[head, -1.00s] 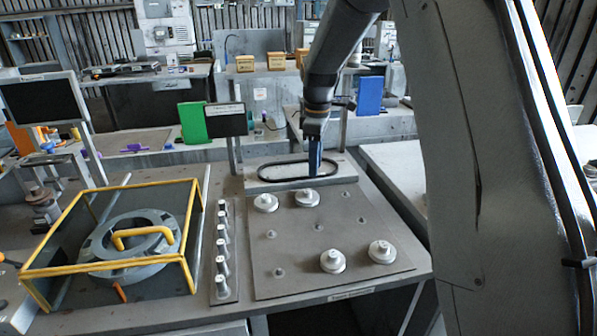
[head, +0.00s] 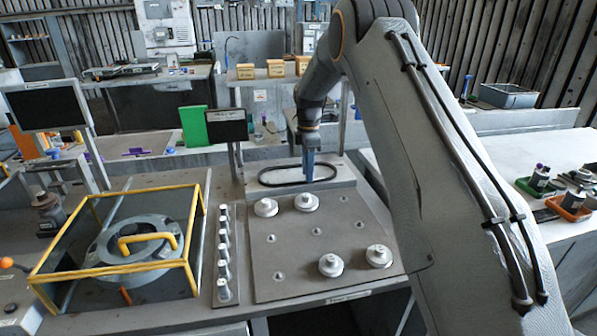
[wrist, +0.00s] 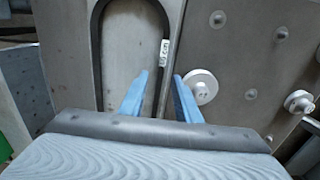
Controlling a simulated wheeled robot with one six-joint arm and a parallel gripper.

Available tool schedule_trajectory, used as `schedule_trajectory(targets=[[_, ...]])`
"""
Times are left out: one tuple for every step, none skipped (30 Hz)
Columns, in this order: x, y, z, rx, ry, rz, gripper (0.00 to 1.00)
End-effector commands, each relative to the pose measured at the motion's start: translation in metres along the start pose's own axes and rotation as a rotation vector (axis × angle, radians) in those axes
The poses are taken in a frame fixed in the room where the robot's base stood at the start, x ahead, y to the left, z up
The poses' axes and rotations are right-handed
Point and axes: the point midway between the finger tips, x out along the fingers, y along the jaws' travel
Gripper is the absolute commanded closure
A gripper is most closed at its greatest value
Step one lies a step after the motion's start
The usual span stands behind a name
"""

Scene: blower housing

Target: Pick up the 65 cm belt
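The belt (head: 262,180) is a black oval loop lying on a pale raised plate (head: 345,183) at the back of the workbench. In the wrist view the belt (wrist: 94,45) shows as a long dark loop, with a small white tag (wrist: 164,52) reading 65 by its right strand. My gripper (head: 309,177) points down over the right part of the loop. In the wrist view its two blue fingers (wrist: 160,80) are apart, with the belt's right strand in line between them. I cannot tell whether the fingertips are down at belt height. The near end of the loop is hidden by the gripper.
A grey board (head: 290,232) with white round pulleys (head: 331,265) lies in front of the plate. A yellow-framed guard (head: 120,270) stands to the left, beside a row of metal pegs (head: 224,270). A small dark sign (head: 227,124) stands behind the plate's left end.

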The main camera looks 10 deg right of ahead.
Motion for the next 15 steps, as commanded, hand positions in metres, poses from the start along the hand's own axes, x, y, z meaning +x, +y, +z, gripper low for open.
schedule_trajectory(targets=[[0.006,-0.001,0.000,0.000,0.000,-0.002,0.70],[0.008,-0.001,0.000,0.000,0.000,-0.001,0.70],[0.011,-0.001,0.000,0.000,0.000,-0.001,0.70],[0.013,-0.001,0.000,0.000,0.000,-0.001,0.70],[0.015,-0.001,0.000,0.000,0.000,-0.001,0.70],[0.016,-0.001,0.000,0.000,0.000,-0.001,0.70],[0.016,-0.001,0.000,0.000,0.000,0.000,0.70],[0.016,0.000,0.000,0.000,0.000,0.000,0.70],[0.016,0.000,0.000,0.000,0.000,0.000,0.70],[0.016,0.000,0.000,0.000,0.000,0.000,0.70],[0.016,0.000,0.000,0.000,0.000,0.000,0.70],[0.016,0.000,0.000,0.000,0.000,0.000,0.72],[0.016,0.000,0.000,0.000,0.000,0.000,0.77],[0.016,0.000,0.000,0.000,0.000,0.000,0.82],[0.016,0.000,0.000,0.000,0.000,0.000,0.89]])
